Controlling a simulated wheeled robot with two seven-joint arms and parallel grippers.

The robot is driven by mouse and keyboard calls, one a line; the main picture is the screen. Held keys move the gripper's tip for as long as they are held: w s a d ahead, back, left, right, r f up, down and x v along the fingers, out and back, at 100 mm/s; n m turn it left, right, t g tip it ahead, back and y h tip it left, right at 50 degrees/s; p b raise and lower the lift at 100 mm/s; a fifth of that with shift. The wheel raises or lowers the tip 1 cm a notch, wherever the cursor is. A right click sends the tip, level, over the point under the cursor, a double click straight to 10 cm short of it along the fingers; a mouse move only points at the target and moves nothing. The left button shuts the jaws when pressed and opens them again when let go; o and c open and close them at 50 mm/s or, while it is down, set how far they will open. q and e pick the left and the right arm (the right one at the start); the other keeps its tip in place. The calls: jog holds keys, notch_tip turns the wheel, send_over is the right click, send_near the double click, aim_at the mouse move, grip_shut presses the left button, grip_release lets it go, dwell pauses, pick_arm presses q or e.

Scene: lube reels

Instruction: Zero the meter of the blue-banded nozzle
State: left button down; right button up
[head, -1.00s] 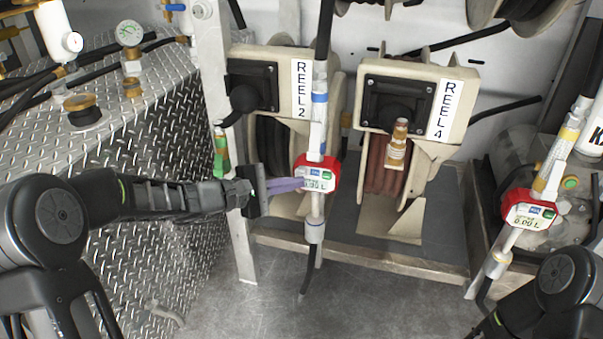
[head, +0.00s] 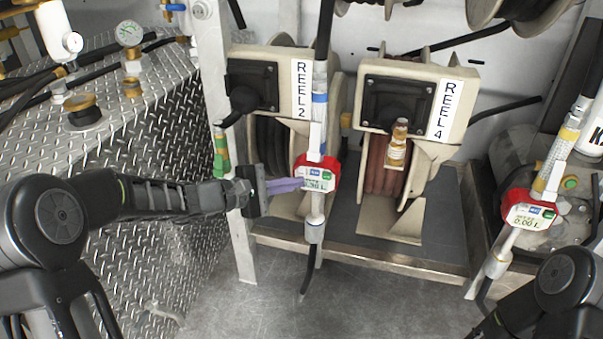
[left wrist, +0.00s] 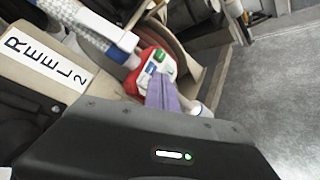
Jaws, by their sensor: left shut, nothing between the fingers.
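The blue-banded nozzle (head: 320,98) hangs upright in front of the reel marked REEL 2. Its red meter (head: 316,174) has a small display with blue and green buttons above it; the reading is partly covered and too small to tell surely. My left gripper (head: 300,186) is shut and empty, its purple fingertips right at the left side of the meter face. In the left wrist view the shut fingers (left wrist: 160,88) overlap the lower part of the red meter (left wrist: 152,62); I cannot tell whether they touch it. My right gripper is out of view.
A second nozzle with a yellowish band and a red meter (head: 528,212) reading 0.00 L hangs at the right. The REEL 2 housing (head: 268,80) and REEL 4 housing (head: 405,95) stand behind. A diamond-plate box (head: 165,160) is at the left. The floor in front is clear.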

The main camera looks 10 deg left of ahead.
pick_arm(q)
jog(key=shift+w, duration=0.1)
dwell(0.7)
jog(key=shift+w, duration=0.3)
jog(key=shift+w+b, duration=0.35)
jog(key=shift+w, duration=0.4)
dwell(1.0)
jog(key=shift+s, duration=0.1)
dwell(0.4)
jog(key=shift+s+b, duration=0.5)
jog(key=shift+s, duration=0.6)
jog(key=shift+s+a+b, duration=0.1)
jog(key=shift+s+b, duration=0.7)
jog(key=shift+s, duration=1.7)
